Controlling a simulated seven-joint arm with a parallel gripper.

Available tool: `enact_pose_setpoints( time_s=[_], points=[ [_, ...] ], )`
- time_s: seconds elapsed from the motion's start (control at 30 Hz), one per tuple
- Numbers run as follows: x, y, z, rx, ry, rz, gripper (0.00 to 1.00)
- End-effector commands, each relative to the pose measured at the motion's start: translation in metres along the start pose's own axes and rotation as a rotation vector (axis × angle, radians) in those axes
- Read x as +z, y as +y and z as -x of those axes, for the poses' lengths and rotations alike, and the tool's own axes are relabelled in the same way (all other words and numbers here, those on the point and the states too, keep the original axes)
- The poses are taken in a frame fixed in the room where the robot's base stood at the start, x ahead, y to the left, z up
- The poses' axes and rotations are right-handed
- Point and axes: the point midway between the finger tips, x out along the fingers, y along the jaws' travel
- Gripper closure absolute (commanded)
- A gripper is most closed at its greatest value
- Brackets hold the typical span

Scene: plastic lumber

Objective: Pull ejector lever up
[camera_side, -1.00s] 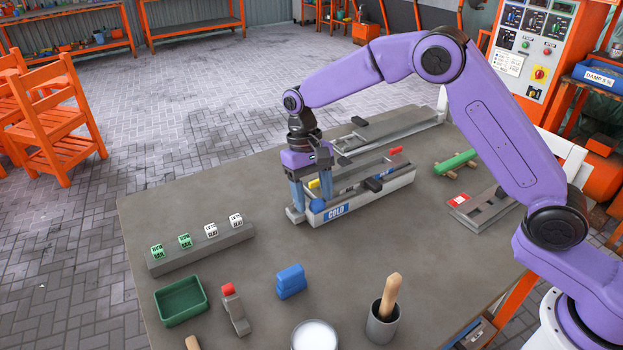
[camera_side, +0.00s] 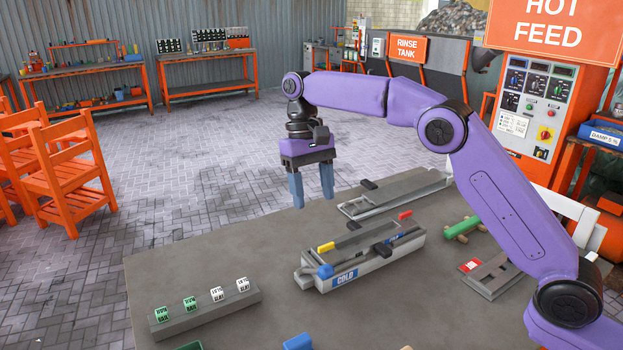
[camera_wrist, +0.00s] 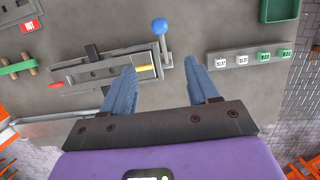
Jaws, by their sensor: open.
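The grey mould fixture labelled COLD (camera_side: 385,258) lies on the table. In the wrist view the blue knob (camera_wrist: 160,27) tops a short grey lever at the fixture's end. I cannot tell for sure that this is the ejector lever. A yellow handle (camera_side: 326,247) and a red handle (camera_side: 405,215) are also on the fixture. My gripper (camera_side: 312,198) hangs above and behind the fixture's left end, fingers down, apart and empty. It touches nothing.
A second long grey fixture (camera_side: 400,192) lies behind. A grey rail (camera_side: 207,306) with several green and white cubes stands at front left. A green roller (camera_side: 462,229) and a smaller fixture (camera_side: 490,278) are at right.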

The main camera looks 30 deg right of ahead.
Motion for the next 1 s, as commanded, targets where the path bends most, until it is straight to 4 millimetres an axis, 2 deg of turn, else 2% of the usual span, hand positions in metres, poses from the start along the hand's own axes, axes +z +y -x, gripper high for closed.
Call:
enact_pose_setpoints(
  time_s=[0.3, 1.0],
  points=[
    [0.0, 0.0, 0.019, 0.0, 0.001, 0.0, 0.4],
    [0.004, -0.002, 0.022, 0.002, 0.004, 0.014, 0.4]
  ],
)
